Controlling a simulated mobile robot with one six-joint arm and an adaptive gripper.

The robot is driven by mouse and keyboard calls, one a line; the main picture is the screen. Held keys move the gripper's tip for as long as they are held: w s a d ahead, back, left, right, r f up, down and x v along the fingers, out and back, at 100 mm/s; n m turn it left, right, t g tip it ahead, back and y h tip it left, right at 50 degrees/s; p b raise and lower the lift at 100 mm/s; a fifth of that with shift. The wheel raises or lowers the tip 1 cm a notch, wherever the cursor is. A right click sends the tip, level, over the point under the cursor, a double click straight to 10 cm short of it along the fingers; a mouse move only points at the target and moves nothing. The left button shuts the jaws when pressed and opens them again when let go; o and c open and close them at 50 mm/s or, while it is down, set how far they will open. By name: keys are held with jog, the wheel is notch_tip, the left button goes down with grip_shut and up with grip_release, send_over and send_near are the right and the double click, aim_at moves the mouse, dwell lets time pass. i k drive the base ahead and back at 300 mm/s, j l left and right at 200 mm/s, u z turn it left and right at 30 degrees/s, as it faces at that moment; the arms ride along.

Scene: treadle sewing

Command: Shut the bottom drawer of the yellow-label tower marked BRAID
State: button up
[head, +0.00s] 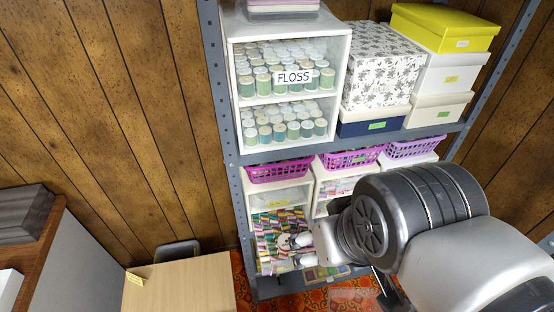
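A white drawer tower (251,200) stands at the left of the lower shelf, under a pink basket. A yellow label (271,203) shows on it, its lettering too small to read. Below the label is a drawer (268,238) full of many-coloured spools; it seems to stick out, but how far I cannot tell. My gripper (296,251) is in front of the lower right part of these spools, its two fingers apart and nothing seen between them. Whether it touches the drawer I cannot tell. My arm hides the right part of the lower shelf.
Pink and purple baskets (351,158) top the row of towers. A FLOSS cabinet (338,62) and several boxes (440,28) fill the shelf above. A grey shelf post (229,130) stands close left of the tower. A pale wooden table (180,284) is at lower left, over a red patterned floor.

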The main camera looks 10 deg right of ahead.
aim_at(261, 241)
jog(key=k+j, duration=0.15)
jog(key=j, duration=0.25)
jog(key=k+j+z, duration=0.15)
jog(key=j, duration=0.2)
jog(key=k+j, duration=0.15)
jog(key=j, duration=0.2)
jog(key=j+z, duration=0.15)
jog(key=j, duration=0.2)
